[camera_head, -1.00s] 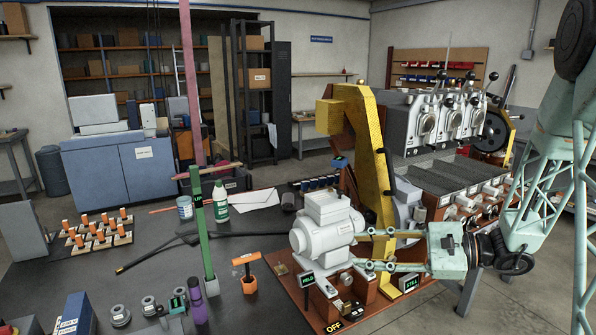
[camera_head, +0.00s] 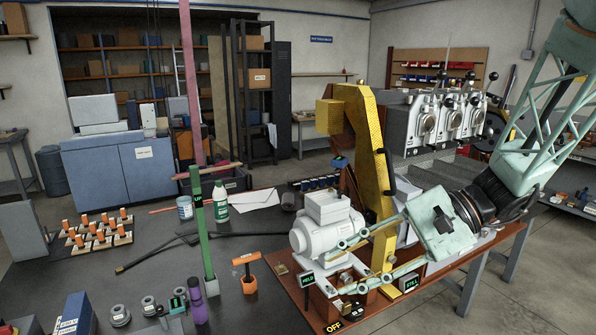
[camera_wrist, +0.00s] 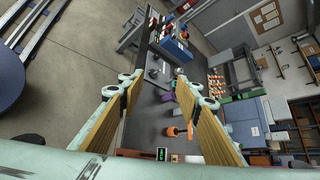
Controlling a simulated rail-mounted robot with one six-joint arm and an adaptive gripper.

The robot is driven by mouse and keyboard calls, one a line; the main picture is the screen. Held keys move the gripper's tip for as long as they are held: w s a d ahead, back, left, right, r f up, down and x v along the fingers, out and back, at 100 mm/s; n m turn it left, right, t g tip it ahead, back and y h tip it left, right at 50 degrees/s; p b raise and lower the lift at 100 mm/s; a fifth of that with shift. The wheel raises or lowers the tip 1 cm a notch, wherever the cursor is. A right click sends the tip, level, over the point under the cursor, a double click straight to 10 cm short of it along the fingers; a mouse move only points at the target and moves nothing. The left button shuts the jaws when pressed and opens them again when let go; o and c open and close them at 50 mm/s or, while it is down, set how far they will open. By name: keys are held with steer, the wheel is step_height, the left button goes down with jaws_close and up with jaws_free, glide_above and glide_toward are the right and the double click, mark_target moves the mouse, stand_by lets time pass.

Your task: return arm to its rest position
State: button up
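My gripper (camera_head: 340,269) is open and empty. In the head view its two pale green fingers point left and slightly down, in front of the grey motor-like machine (camera_head: 325,218) and the foot of the yellow arch (camera_head: 385,195). I cannot tell whether the fingers touch either one. My arm rises from the gripper to the upper right. In the wrist view my gripper (camera_wrist: 160,82) shows both fingers wide apart, with nothing between the pads; the dark table and floor lie beyond.
The brown board (camera_head: 285,290) carries the machine, the arch and small signs. A green post (camera_head: 206,250) and an orange-handled tool (camera_head: 247,275) stand to its left. The sample roasters (camera_head: 428,122) stand behind. Open floor (camera_head: 530,290) lies at the right.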

steer(key=s+r+n+g+h, duration=0.1)
steer(key=s+n+h, duration=0.1)
steer(key=s, duration=0.5)
steer(key=s+r+n+h, duration=0.2)
steer(key=s+h, duration=0.1)
steer(key=s, duration=0.3)
steer(key=s+d+r+n+t+h, duration=0.2)
steer(key=s+d+h, duration=0.1)
steer(key=s+d, duration=0.2)
steer(key=s+d+r+n+t+h, duration=0.2)
steer(key=s+d+n+h, duration=0.1)
steer(key=s+d, duration=0.3)
steer(key=shift+s+d+r+t+h, duration=0.2)
steer(key=shift+s+r+t+h, duration=0.2)
steer(key=shift+s, duration=0.3)
stand_by(1.7)
